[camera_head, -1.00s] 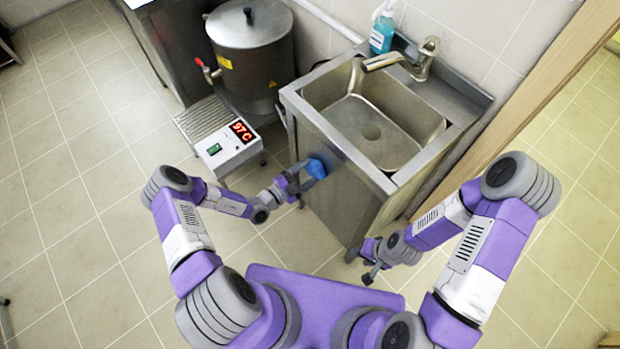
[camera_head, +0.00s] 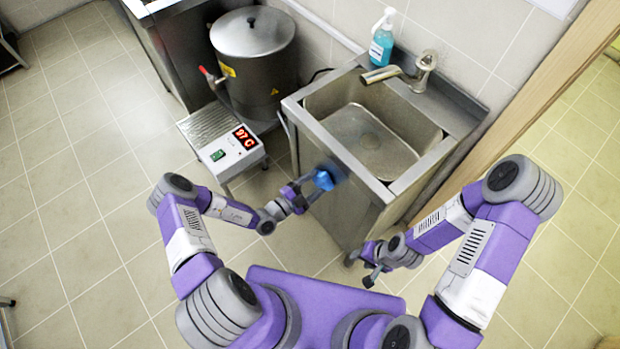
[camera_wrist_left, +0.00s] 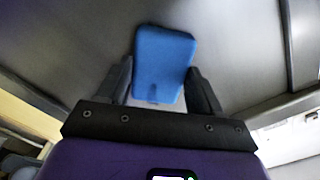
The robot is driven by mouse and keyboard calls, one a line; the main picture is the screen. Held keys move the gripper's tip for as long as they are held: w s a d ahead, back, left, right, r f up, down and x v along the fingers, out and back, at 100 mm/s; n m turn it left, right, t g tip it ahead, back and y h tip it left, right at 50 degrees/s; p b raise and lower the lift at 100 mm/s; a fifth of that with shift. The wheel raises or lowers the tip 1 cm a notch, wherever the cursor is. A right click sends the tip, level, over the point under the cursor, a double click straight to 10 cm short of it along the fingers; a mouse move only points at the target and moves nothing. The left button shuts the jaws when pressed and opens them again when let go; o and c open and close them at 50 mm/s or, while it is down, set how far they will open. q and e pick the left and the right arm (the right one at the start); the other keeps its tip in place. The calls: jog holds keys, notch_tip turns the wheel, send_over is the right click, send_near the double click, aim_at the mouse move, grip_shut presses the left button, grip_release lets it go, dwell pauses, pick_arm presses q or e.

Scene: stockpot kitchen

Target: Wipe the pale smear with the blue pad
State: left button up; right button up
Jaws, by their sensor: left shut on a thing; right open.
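The blue pad (camera_head: 323,180) is in my left gripper (camera_head: 309,187), in front of the steel sink cabinet's front panel (camera_head: 336,213). In the left wrist view, the pad (camera_wrist_left: 163,58) stands up between the two dark fingers of the left gripper (camera_wrist_left: 166,88), which are shut on its lower part. The grey panel fills the space behind it. I cannot tell whether the pad touches the panel. I cannot make out the pale smear in either view. My right gripper (camera_head: 365,269) is open and empty, low near the cabinet's right front corner.
The sink basin (camera_head: 370,135) is above the panel, with a tap (camera_head: 400,72) and a blue soap bottle (camera_head: 382,42) behind. A lidded pot (camera_head: 252,50) and a low stand with a 97 C display (camera_head: 244,137) are to the left.

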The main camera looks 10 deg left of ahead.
pick_arm(q)
jog(key=shift+s+d+p, duration=0.35)
jog(key=shift+s+d, duration=0.2)
jog(key=shift+d, duration=0.25)
jog(key=shift+s+d+p, duration=0.3)
jog(key=shift+s+d, duration=0.25)
jog(key=shift+d, duration=0.2)
jog(key=shift+v, duration=1.9)
jog(key=shift+p+v, duration=0.3)
jog(key=shift+v, duration=0.8)
jog(key=shift+a, duration=0.1)
jog(key=shift+v, duration=1.4)
